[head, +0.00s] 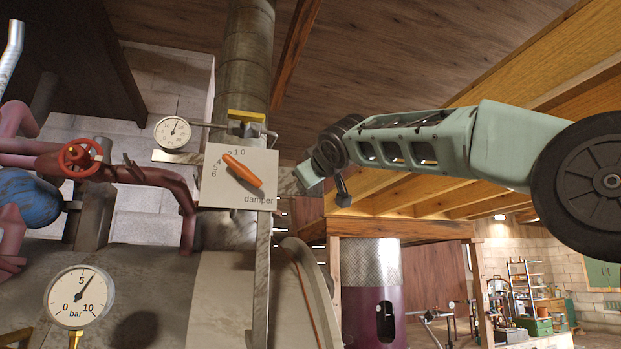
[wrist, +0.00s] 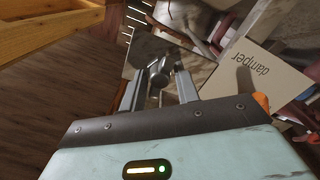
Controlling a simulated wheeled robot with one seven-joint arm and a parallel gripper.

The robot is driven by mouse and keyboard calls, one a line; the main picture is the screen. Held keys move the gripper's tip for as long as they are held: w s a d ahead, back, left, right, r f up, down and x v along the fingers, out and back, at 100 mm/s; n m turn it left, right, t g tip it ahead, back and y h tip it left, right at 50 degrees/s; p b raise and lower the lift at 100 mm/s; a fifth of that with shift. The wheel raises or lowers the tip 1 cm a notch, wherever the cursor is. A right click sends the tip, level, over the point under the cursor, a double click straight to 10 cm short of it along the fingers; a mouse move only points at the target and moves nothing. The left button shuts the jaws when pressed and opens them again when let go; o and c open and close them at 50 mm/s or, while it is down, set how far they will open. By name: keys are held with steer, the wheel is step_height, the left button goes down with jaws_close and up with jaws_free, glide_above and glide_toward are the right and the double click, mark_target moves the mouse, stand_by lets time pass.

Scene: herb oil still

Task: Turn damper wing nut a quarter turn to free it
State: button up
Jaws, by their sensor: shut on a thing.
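The damper plate (head: 237,180) is a pale square with a number scale, an orange pointer (head: 242,170) and the word "damper"; it also shows in the wrist view (wrist: 262,72). My gripper (head: 287,181) reaches in from the right, beside the plate's right edge. In the wrist view my gripper (wrist: 160,72) has its two grey fingers closed on a small grey metal part, which looks like the wing nut (wrist: 158,80). The fingers partly hide the nut, so its exact angle is hard to tell. In the head view I cannot make out the nut.
A round flue pipe (head: 248,65) rises behind the plate. A small dial gauge (head: 172,132), a red valve wheel (head: 80,157) and a pressure gauge (head: 79,297) are to the left. A large metal drum is below. A purple cylinder (head: 370,300) stands farther back at right.

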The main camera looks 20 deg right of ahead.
stand_by(0.4)
steer(key=o, duration=0.9)
steer(key=s+b, duration=0.7)
steer(key=s, duration=1)
steer(key=shift+s+b, duration=0.2)
steer(key=shift+b, duration=0.15)
